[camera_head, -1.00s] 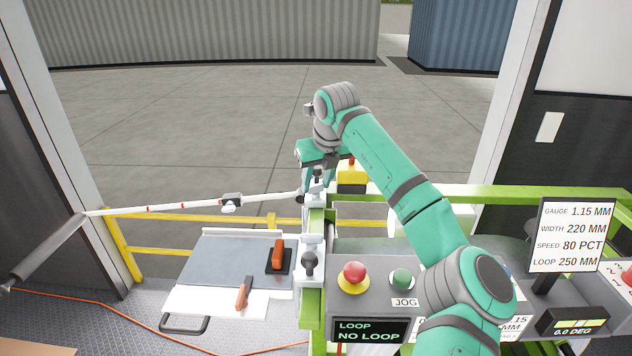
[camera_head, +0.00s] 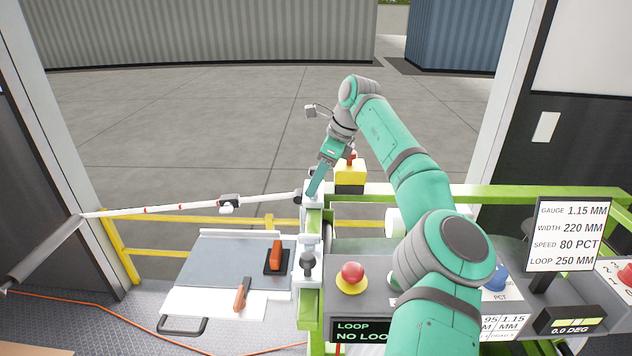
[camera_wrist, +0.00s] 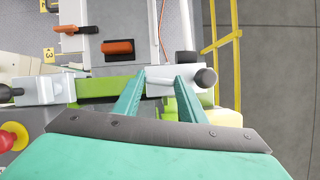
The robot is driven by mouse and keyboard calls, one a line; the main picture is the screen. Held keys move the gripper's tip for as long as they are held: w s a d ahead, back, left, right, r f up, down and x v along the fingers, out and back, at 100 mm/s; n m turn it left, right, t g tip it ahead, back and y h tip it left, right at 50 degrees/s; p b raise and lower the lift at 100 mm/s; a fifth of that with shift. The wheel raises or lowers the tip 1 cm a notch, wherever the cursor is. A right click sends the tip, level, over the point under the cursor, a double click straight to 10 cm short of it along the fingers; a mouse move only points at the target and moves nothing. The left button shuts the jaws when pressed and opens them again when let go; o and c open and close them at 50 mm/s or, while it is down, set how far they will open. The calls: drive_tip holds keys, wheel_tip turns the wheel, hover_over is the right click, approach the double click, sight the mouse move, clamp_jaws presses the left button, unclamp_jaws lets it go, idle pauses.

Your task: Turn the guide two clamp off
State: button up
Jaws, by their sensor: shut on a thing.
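My gripper (camera_head: 314,191) reaches down, tilted, to the far white clamp block (camera_head: 309,201) on the green rail. In the wrist view, the fingers (camera_wrist: 162,77) stand on either side of a white part of this far clamp (camera_wrist: 160,86), shut on it. Dark round knobs (camera_wrist: 206,77) show at its right end. A second white clamp with a black knob (camera_head: 308,264) stands nearer on the same rail; it also shows at left in the wrist view (camera_wrist: 45,90). I cannot read which clamp is numbered two. The fingers hide part of the held clamp.
A yellow box with a red button (camera_head: 350,172) stands close right of my gripper. A red stop button (camera_head: 352,273) is on the grey console. A white striped bar (camera_head: 170,208) extends left.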

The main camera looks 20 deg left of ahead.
drive_tip(key=shift+n+g, duration=0.4)
drive_tip(key=shift+n, duration=0.8)
drive_tip(key=shift+w, duration=0.1)
drive_tip(key=o, duration=1.1)
drive_tip(key=shift+c, duration=0.2)
drive_tip(key=v, duration=0.7)
drive_tip(key=shift+r, duration=0.3)
